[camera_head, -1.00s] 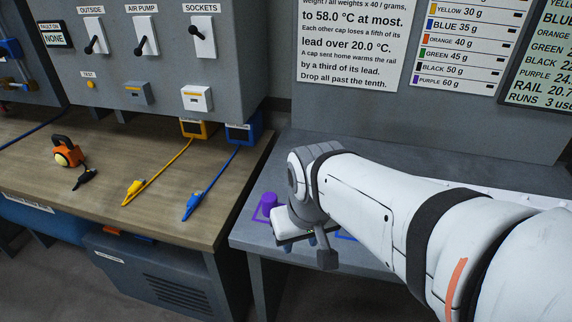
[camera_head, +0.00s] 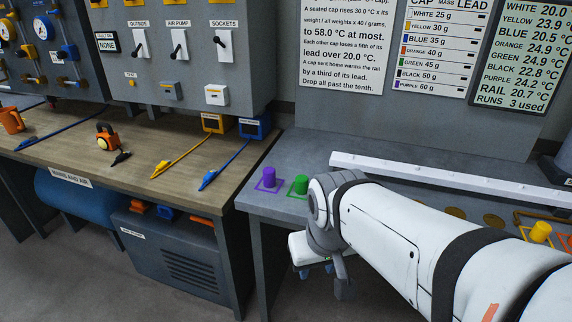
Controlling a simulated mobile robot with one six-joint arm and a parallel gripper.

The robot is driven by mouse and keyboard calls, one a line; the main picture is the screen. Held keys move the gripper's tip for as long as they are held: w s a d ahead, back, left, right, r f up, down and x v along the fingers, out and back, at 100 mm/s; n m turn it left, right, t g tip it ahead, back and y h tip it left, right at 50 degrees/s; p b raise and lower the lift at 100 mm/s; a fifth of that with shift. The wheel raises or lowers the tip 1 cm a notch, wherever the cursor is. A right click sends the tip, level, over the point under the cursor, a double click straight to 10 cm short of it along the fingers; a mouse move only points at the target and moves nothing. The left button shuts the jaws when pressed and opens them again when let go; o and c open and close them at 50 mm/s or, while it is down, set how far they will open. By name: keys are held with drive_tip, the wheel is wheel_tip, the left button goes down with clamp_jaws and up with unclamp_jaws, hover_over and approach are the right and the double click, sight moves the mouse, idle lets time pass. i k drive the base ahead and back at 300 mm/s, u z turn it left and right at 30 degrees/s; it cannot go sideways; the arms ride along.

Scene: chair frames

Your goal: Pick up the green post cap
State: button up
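The green post cap (camera_head: 300,185) stands upright in a green outlined square on the grey bench, just left of my arm. The purple cap (camera_head: 269,177) stands to its left in a purple outline. My gripper (camera_head: 315,271) hangs below and in front of the green cap, near the bench's front edge, apart from the cap. Its fingers point down and are small and partly hidden by my wrist, so their opening is unclear. No cap shows in it.
A white rail (camera_head: 450,178) lies along the back of the grey bench (camera_head: 262,205). A yellow cap (camera_head: 540,232) stands at the right. A wooden bench (camera_head: 140,165) with blue and yellow leads is at the left. My arm hides much of the bench's middle.

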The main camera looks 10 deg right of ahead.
sight(301, 181)
drive_tip(key=u, duration=0.2)
drive_tip(key=i, duration=0.85)
drive_tip(key=z, duration=0.1)
